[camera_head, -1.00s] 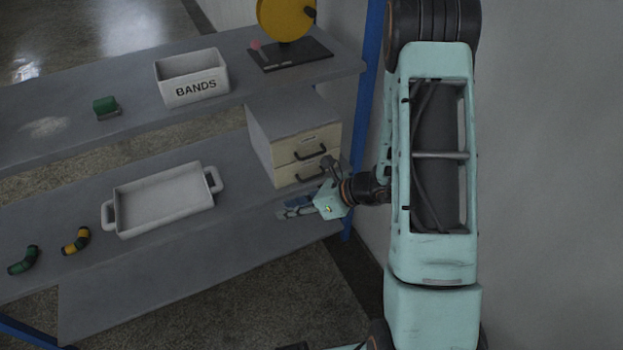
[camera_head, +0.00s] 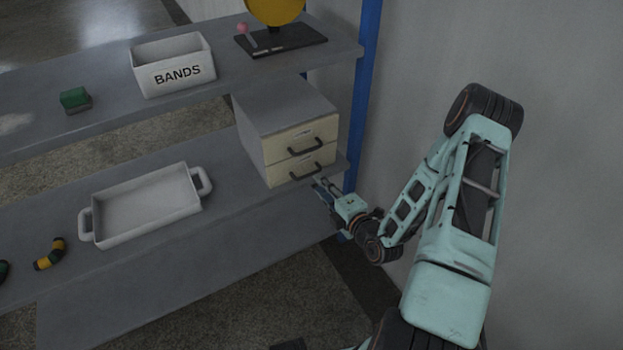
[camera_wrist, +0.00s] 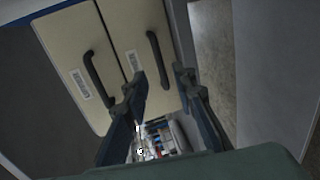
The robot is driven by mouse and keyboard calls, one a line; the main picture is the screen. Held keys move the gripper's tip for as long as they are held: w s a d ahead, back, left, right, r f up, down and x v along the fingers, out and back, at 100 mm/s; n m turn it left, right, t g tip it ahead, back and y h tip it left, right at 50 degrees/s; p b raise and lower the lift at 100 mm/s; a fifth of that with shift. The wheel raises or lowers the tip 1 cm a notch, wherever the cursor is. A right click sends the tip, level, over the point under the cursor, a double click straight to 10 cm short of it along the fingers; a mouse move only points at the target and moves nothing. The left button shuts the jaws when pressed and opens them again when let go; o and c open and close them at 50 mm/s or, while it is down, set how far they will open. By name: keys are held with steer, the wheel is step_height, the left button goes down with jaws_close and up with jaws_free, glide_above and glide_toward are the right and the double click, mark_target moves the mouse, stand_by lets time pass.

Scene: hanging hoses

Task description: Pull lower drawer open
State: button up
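A grey cabinet (camera_head: 250,139) with two cream drawers stands on the lower shelf in the head view. The lower drawer (camera_head: 283,173) has a black bar handle (camera_head: 306,159) and looks closed, like the upper drawer (camera_head: 284,145). In the wrist view the cabinet is turned sideways: the upper drawer (camera_wrist: 71,49) is left, the lower drawer (camera_wrist: 131,25) right. My gripper (camera_head: 324,187) is just in front of and below the lower drawer. In the wrist view my gripper (camera_wrist: 160,90) is open, its fingers apart, with the lower handle (camera_wrist: 159,60) showing between and beyond them, not gripped.
A blue post (camera_head: 362,100) and a wall (camera_head: 450,50) are to the right of the cabinet. A white tray (camera_head: 190,207) lies to the left on the lower shelf. A BANDS box (camera_head: 183,80) and a yellow wheel (camera_head: 275,9) are on the upper shelf.

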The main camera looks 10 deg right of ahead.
mark_target(310, 175)
steer(key=b+x, duration=0.1)
steer(key=x, duration=0.5)
steer(key=shift+w, duration=0.1)
steer(key=shift+c, duration=0.2)
jaws_close()
